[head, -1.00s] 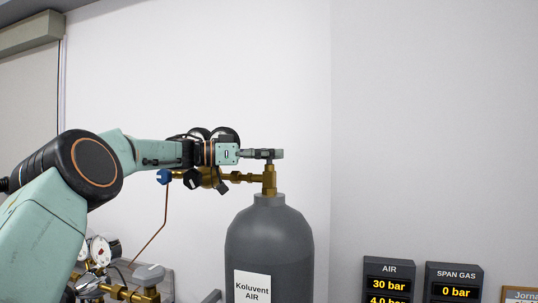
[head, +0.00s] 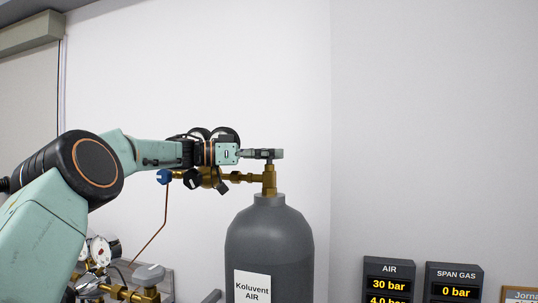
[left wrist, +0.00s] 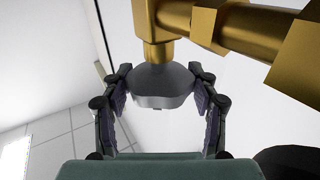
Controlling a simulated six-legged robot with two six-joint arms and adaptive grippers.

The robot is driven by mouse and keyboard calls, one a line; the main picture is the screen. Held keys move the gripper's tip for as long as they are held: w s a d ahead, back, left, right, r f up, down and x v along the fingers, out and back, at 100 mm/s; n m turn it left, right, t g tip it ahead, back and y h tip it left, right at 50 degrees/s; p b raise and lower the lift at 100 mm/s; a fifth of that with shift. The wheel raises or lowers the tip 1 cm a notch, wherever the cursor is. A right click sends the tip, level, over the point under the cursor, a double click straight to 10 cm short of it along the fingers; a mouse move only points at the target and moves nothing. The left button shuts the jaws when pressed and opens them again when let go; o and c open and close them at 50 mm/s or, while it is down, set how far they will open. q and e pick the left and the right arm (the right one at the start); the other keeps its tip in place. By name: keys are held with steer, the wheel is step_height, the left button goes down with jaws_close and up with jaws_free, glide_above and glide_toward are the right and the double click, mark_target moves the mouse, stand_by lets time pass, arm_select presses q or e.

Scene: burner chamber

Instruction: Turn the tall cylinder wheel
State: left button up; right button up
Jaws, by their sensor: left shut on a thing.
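The tall grey cylinder (head: 270,250), labelled "Koluvent AIR", stands in the middle of the head view with a brass valve (head: 269,182) on top. Its grey wheel (head: 278,154) sits above the valve, partly covered by my fingers. My left gripper (head: 262,154) reaches in from the left and is shut on the wheel. In the left wrist view, the grey wheel (left wrist: 160,88) sits between the two fingers, which lie along its sides; the brass valve stem meets it. My right gripper is in neither view.
A regulator with a blue knob (head: 164,177) and brass fittings lies just below my left wrist. Displays (head: 389,284) at lower right read AIR 30 bar and SPAN GAS 0 bar. More gauges and brass fittings (head: 125,293) stand at lower left. The space right of the wheel is clear.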

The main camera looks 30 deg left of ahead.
arm_select(q)
steer(key=shift+f, duration=0.3)
steer(key=o, duration=1.2)
steer(key=shift+r, duration=0.2)
steer(key=shift+c, duration=0.2)
steer(key=shift+s+r, duration=0.1)
steer(key=v, duration=0.8)
